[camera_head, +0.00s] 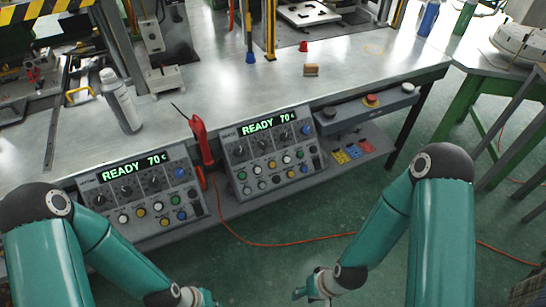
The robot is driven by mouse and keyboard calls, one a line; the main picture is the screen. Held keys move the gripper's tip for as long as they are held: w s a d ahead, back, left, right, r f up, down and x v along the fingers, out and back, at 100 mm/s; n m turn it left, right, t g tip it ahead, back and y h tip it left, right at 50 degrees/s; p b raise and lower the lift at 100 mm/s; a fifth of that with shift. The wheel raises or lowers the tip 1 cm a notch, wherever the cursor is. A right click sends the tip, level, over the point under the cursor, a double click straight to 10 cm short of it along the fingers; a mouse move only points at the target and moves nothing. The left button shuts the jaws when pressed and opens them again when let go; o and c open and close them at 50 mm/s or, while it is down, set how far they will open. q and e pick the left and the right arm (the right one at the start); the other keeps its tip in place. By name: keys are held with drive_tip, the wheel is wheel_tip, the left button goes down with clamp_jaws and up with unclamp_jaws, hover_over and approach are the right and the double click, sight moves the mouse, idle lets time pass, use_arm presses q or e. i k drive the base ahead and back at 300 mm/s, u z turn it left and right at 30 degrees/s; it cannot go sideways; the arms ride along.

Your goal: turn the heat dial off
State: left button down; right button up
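Two grey control panels hang at the bench front, each with a green "READY 70 c" display: the left panel (111,218) and the right panel (247,176). Each has a row of dark dials under its display, on the left panel (126,190) and on the right panel (262,145). Labels are too small to read, so I cannot tell which is the heat dial. My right gripper (312,291) is low in front of the bench, apart from both panels, and looks open and empty. My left gripper (205,298) is at the bottom edge, partly cut off, its fingers unclear.
A red tool (201,140) stands between the panels. A spray bottle (119,101) and a small wooden block (311,70) are on the bench top (235,90). A grey button box (367,106) is to the right. An orange cable (290,243) crosses the floor.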

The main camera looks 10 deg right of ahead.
sight(284, 136)
drive_tip(key=z, duration=0.2)
drive_tip(key=k, duration=0.9)
drive_tip(key=u, duration=0.7)
drive_tip(key=i, duration=1)
drive_tip(key=z, duration=0.05)
